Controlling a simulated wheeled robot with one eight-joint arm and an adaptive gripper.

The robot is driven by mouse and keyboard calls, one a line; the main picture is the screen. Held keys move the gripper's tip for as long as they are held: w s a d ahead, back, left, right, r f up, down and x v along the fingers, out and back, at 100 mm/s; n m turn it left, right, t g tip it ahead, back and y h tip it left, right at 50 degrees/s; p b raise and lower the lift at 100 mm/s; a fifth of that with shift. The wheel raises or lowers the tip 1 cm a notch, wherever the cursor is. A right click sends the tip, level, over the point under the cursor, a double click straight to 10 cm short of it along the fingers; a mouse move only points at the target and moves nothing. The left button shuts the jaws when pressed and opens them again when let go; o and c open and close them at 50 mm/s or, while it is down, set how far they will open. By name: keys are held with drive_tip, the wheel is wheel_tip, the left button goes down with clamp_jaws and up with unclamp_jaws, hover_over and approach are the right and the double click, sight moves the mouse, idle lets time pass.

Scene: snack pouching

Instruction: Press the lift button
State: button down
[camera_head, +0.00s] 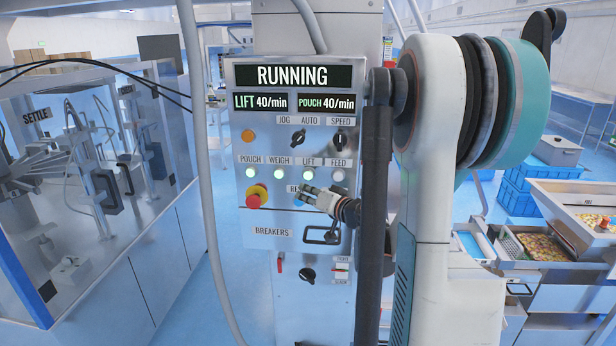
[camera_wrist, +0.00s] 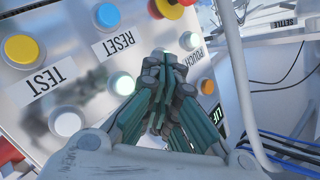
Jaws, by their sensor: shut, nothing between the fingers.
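The lift button (camera_head: 308,174) glows green on the control panel, under its LIFT label, between the weigh button (camera_head: 279,173) and the pale, unlit feed button (camera_head: 337,174). My gripper (camera_head: 305,191) is shut and empty, with its tips just below the lift button in the head view. In the wrist view the panel appears inverted. The lit lift button (camera_wrist: 123,84) shows just left of my shut fingers (camera_wrist: 168,57), and the fingers cover the weigh button's place. Contact with the panel cannot be told.
The display (camera_head: 292,75) reads RUNNING. A red emergency stop (camera_head: 255,197) is at lower left. Blue RESET (camera_wrist: 106,15) and yellow TEST (camera_wrist: 22,50) buttons are near in the wrist view. A grey hose (camera_head: 205,170) hangs left of the panel.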

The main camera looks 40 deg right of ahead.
drive_tip(key=shift+w+d, duration=1.55)
drive_tip(key=shift+d, duration=0.3)
drive_tip(key=shift+w+d+b, duration=0.15)
drive_tip(key=shift+b, duration=0.15)
drive_tip(key=shift+w+d, duration=0.45)
drive_tip(key=shift+d, duration=0.1)
idle(0.9)
idle(0.3)
drive_tip(key=shift+s+a+b, duration=0.35)
drive_tip(key=shift+s+a, duration=0.25)
drive_tip(key=shift+a, duration=0.1)
drive_tip(key=s+a, duration=0.3)
drive_tip(key=shift+s+a, duration=0.1)
drive_tip(key=shift+a, duration=0.3)
